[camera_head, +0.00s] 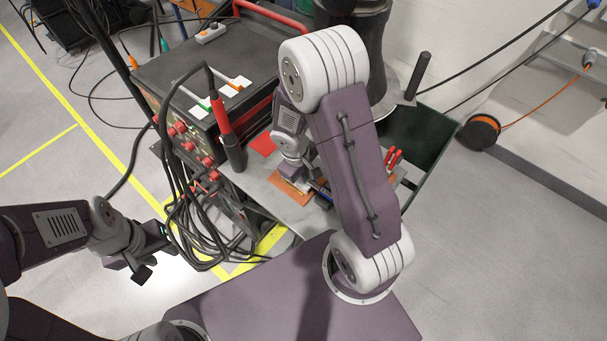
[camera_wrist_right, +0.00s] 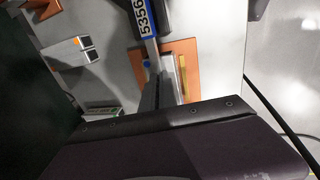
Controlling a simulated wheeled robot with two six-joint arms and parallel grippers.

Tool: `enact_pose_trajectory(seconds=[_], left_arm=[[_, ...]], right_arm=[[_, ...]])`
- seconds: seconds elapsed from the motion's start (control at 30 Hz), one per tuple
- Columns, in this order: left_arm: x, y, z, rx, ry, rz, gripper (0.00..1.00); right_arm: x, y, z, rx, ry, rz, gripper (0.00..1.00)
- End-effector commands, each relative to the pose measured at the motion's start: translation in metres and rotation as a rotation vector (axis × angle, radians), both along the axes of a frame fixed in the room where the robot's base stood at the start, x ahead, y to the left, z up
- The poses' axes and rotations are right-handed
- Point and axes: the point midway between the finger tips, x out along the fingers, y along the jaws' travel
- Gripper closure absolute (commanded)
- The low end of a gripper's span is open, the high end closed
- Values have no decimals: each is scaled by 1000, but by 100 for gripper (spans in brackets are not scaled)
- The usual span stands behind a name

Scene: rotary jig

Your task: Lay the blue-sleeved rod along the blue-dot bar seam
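The finger covers the grip itself. A blue dot (camera_wrist_right: 147,64) lies beside the rod. A grey bar (camera_wrist_right: 169,72) lies on an orange plate (camera_wrist_right: 190,48), partly behind the finger. In the head view my right gripper (camera_head: 297,172) is low over the orange plate (camera_head: 284,187). My left gripper (camera_head: 150,259) is open and empty, left of the bench.
A black machine (camera_head: 190,75) with hanging cables stands left of the plate. A red sheet (camera_head: 263,143) and red-handled pliers (camera_head: 393,157) lie nearby. Bare grey bench (camera_wrist_right: 222,50) shows right of the plate.

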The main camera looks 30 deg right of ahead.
Motion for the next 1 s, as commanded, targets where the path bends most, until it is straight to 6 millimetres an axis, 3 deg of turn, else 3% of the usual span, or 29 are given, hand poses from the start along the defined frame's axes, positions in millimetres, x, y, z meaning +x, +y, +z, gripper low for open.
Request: enact_pose_trajectory(seconds=[0.1, 0.2, 0.73, 1.0], left_arm=[[0, 0, -3, 0, 0, 0, 64], [0, 0, -2, 0, 0, 0, 64], [0, 0, -1, 0, 0, 0, 64], [0, 0, 17, 0, 0, 0, 64]], right_arm=[[0, 0, -2, 0, 0, 0, 100], [0, 0, -1, 0, 0, 0, 72], [-2, 1, -1, 0, 5, 0, 72], [-3, 9, 52, 1, -5, 0, 72]])
